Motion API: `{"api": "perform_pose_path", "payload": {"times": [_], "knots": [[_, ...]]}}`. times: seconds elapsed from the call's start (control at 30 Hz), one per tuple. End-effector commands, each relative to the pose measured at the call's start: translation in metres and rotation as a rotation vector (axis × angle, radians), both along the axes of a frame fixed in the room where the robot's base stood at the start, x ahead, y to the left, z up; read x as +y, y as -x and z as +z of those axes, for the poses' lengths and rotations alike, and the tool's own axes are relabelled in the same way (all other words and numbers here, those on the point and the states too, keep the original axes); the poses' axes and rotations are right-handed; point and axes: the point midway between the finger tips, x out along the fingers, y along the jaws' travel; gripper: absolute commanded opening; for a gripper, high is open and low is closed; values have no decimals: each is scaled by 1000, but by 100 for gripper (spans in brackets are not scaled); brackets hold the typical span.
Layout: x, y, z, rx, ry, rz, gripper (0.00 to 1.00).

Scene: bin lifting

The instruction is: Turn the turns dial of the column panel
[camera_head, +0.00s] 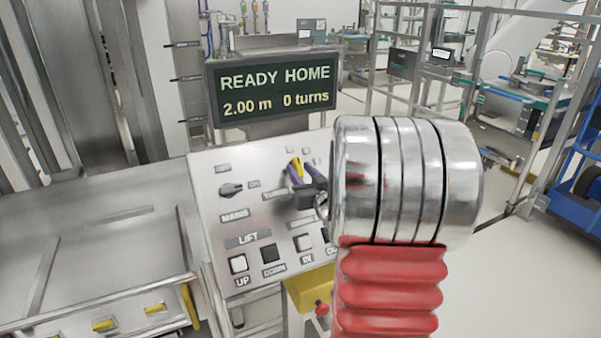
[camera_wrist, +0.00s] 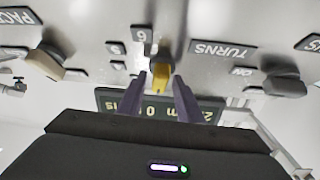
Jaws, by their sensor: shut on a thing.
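The column panel (camera_head: 222,215) is a light, sloping metal board with labelled knobs and buttons. My gripper (camera_head: 298,180) is at its upper part, with its purple fingers on either side of the yellow turns dial (camera_head: 296,166). In the wrist view, my gripper (camera_wrist: 165,90) is shut on the turns dial (camera_wrist: 161,76), beside the TURNS label (camera_wrist: 222,50). Numbers 5 and 6 show near the dial; the fingers hide part of it. The display (camera_head: 274,88) reads READY HOME, 2.00 m and 0 turns.
The MAINS knob (camera_head: 231,190) is left of my gripper. LIFT buttons, with UP (camera_head: 239,264), lie lower on the panel. Another knob (camera_wrist: 45,62) stands near the PACE label in the wrist view. A red button (camera_head: 322,309) sits below the panel.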

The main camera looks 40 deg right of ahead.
Motion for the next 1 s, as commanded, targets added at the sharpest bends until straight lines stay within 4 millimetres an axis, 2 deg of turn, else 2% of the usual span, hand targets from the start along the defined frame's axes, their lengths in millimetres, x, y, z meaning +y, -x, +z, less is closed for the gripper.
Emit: {"api": "perform_pose_path", "payload": {"times": [1.0], "knots": [[8,-3,-3,-110,-418,-357,10]]}}
